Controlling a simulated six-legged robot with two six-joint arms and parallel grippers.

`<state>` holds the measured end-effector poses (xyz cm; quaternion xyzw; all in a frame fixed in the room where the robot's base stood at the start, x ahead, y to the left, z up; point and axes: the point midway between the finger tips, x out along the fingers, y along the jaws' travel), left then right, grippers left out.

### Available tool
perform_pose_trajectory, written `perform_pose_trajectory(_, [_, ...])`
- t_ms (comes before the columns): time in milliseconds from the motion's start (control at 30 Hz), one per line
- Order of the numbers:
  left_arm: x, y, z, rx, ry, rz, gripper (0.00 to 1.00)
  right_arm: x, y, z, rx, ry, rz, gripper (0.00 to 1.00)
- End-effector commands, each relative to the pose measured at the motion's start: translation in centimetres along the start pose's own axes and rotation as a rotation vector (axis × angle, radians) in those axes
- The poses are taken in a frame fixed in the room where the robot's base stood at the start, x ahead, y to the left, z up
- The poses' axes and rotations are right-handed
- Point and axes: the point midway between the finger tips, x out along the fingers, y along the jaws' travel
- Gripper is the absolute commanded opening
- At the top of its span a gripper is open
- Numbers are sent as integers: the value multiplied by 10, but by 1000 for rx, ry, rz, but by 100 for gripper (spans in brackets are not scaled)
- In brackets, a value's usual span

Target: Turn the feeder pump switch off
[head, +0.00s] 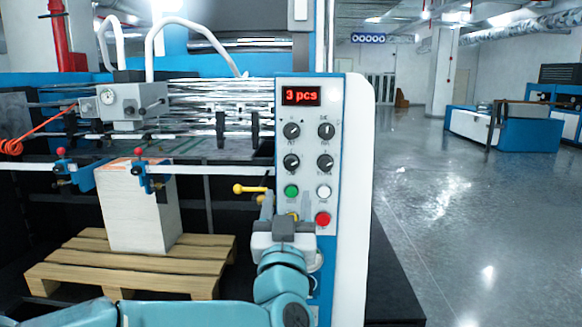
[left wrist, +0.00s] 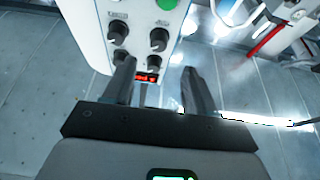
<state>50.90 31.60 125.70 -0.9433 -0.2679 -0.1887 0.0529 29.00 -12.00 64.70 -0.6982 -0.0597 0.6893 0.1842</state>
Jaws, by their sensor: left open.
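The control panel (head: 308,150) stands upright at the machine's right end. It has a red display (head: 301,96) reading "3 pcs" and dark rotary knobs in two rows, including the top left knob (head: 291,131) and top right knob (head: 326,131). The labels are too small to tell which is the feeder pump switch. My left gripper (head: 283,207) is open and empty in front of the panel's lower left, below the knobs. In the left wrist view the fingers (left wrist: 158,78) are apart, with the upside-down panel (left wrist: 95,20) and its knobs beyond. My right gripper is not visible.
A green button (head: 291,191), a white button (head: 324,192) and a red button (head: 323,219) sit below the knobs. A yellow-ended lever (head: 250,188) juts left of the panel. A paper stack stands on a wooden pallet (head: 130,268). The floor at right is open.

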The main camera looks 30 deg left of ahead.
Motion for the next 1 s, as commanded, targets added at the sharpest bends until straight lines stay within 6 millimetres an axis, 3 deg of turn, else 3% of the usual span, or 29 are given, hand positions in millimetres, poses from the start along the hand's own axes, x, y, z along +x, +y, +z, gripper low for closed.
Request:
perform_pose_trajectory(200, [52, 2, -2, 1, -1, 0, 56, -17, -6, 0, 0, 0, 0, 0])
perform_pose_trajectory(400, [80, 2, -1, -1, -1, 2, 56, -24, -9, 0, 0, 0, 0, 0])
perform_pose_trajectory(800, [87, 2, 0, -1, -1, 4, 56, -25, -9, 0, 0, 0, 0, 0])
perform_pose_trajectory(967, [87, 2, 0, -1, -1, 4, 4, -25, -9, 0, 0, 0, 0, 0])
perform_pose_trajectory(1000, [87, 2, 0, -1, -1, 3, 0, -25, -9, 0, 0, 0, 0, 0])
